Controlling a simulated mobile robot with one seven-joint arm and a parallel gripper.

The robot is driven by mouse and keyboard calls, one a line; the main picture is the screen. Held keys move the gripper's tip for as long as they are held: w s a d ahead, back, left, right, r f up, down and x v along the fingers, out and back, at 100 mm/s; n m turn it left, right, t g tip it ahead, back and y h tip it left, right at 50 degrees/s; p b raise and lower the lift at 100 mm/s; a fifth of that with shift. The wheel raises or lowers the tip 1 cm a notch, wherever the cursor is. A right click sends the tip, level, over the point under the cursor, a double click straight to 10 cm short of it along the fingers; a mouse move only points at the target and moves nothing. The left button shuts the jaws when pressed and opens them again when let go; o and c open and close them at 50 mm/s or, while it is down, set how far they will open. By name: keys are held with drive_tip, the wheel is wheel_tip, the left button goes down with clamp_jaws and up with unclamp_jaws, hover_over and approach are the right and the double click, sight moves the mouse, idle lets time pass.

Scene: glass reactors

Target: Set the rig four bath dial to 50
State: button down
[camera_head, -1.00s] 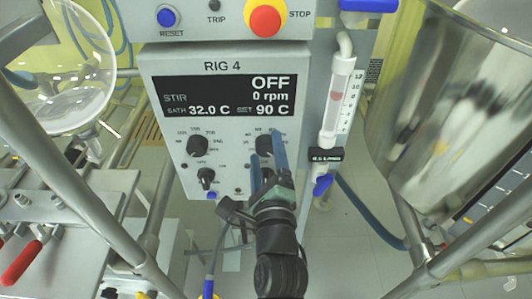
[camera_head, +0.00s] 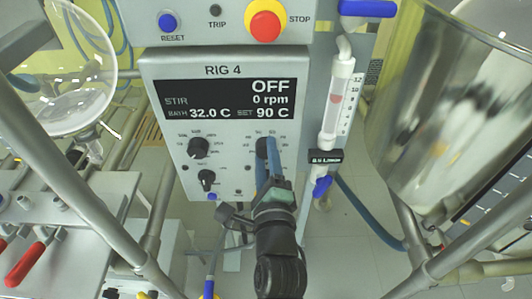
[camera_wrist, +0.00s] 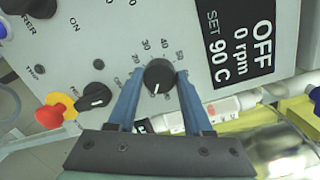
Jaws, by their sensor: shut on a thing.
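The rig four panel (camera_head: 228,150) reads OFF, 0 rpm, BATH 32.0 C and SET 90 C. The bath dial (camera_wrist: 158,71) is a round black knob ringed by numbers, with 20, 30, 40 and 50 legible. Its white pointer mark faces the bottom of the wrist view, away from 50. In the head view the dial (camera_head: 262,144) is partly hidden by my fingers. My gripper (camera_wrist: 160,79) has its blue fingers on opposite sides of the dial, shut on it. It also shows in the head view (camera_head: 266,151).
Another black knob (camera_head: 198,147) and a smaller one (camera_head: 206,179) sit left of the dial. The red stop button (camera_head: 265,26) is above. A flowmeter tube (camera_head: 338,100) stands close on the right, beside a large metal vessel (camera_head: 440,110). Metal frame bars flank the panel.

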drive_tip(key=n+p, duration=0.1)
drive_tip(key=n, duration=0.2)
drive_tip(key=shift+r+p, duration=0.1)
drive_tip(key=shift+p, duration=0.25)
drive_tip(key=n+p, duration=0.1)
drive_tip(key=n, duration=0.1)
drive_tip(key=n+p, duration=0.1)
drive_tip(key=n, duration=0.1)
drive_tip(key=shift+n+g+h, duration=0.3)
drive_tip(key=shift+n, duration=0.1)
drive_tip(key=n+p, duration=0.1)
drive_tip(key=n, duration=0.2)
drive_tip(key=shift+p, duration=0.3)
drive_tip(key=n+h+p, duration=0.1)
drive_tip(key=n, duration=0.2)
drive_tip(key=shift+n, duration=0.3)
drive_tip(key=n, duration=0.2)
drive_tip(key=shift+n, duration=0.3)
drive_tip(key=n, duration=0.3)
drive_tip(key=shift+f+h, duration=0.25)
drive_tip(key=shift+h, duration=0.05)
drive_tip(key=n+b, duration=0.1)
drive_tip(key=n, duration=0.2)
drive_tip(key=shift+n, duration=0.3)
drive_tip(key=shift+n+h+b, duration=0.3)
drive_tip(key=shift+n+b, duration=0.25)
drive_tip(key=shift+n, duration=1.25)
